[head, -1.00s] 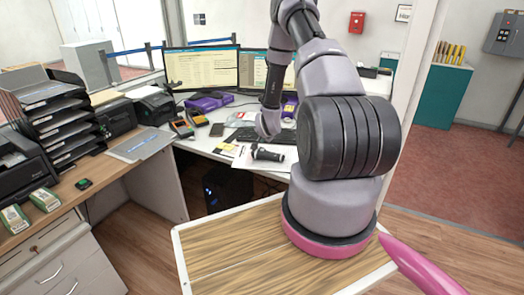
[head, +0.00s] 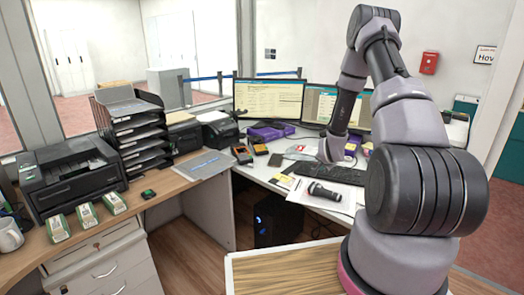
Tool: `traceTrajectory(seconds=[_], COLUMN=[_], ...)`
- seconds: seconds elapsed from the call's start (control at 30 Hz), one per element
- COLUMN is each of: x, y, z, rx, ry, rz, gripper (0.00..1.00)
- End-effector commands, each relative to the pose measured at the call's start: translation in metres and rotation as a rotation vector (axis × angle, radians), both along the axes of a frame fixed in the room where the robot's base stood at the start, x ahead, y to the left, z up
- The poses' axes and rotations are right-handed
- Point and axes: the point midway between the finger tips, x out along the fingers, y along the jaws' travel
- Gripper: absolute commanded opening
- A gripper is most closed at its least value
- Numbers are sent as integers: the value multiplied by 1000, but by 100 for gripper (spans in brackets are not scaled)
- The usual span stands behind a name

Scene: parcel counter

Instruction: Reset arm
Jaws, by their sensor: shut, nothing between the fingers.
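My arm rises at the right of the head view, bends over at the top, and its forearm hangs down toward the white desk (head: 262,172). My gripper (head: 328,151) is at the low end of the forearm, small in the picture. It is shut and empty, and appears apart from the desk. Just below it in the picture, a black flashlight-like object (head: 324,191) lies on white paper (head: 345,202).
Two monitors (head: 268,100) and a black keyboard (head: 336,174) stand behind and beside the gripper. Card readers (head: 241,153) lie left of it. The wooden counter (head: 180,183) at left holds a printer (head: 72,172), a paper tray stack (head: 132,130) and a white mug (head: 10,234).

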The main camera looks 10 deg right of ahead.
Motion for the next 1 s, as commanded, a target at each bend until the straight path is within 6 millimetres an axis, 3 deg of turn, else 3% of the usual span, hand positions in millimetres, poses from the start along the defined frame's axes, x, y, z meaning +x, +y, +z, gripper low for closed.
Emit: traceTrajectory(seconds=[0.17,0.3,0.47,0.6,0.77,1.0], x=[7,5,-13,-40,-83,-167], y=[8,24,46,68,92,127], z=[48,118,195,257,319,392], rx=[-14,-31,-50,-67,-82,-98], ry=[3,22,50,72,95,124], rz=[37,97,172,238,314,432], gripper=[0,0,0,0,0,0])
